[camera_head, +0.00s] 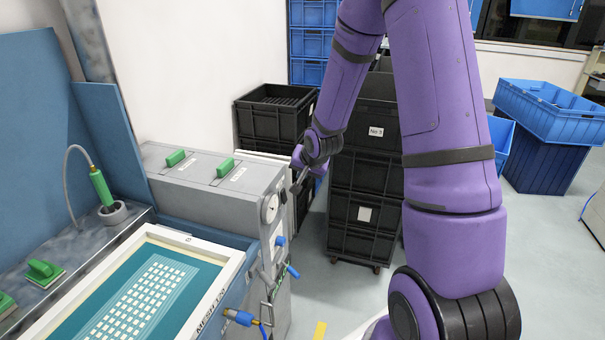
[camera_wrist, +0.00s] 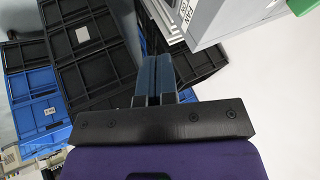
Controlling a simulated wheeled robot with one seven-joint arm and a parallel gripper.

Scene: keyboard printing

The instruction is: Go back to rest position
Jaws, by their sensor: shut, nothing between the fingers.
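My purple arm rises in front of the crates in the head view, and its far end hangs down near the right end of the grey machine. My gripper (camera_head: 299,180) is small and dark there, partly hidden by the wrist. In the wrist view my gripper (camera_wrist: 155,88) has its two fingers pressed together with nothing held between them. The fingers point toward the black crates and the open floor space, apart from any object.
The grey machine (camera_head: 207,200) with green handles and a printing screen frame (camera_head: 212,242) stand at left. Black crates (camera_head: 368,208) are stacked behind my arm. Blue crates (camera_head: 555,112) stand at right. Grey floor (camera_head: 335,290) is clear between the machine and my arm.

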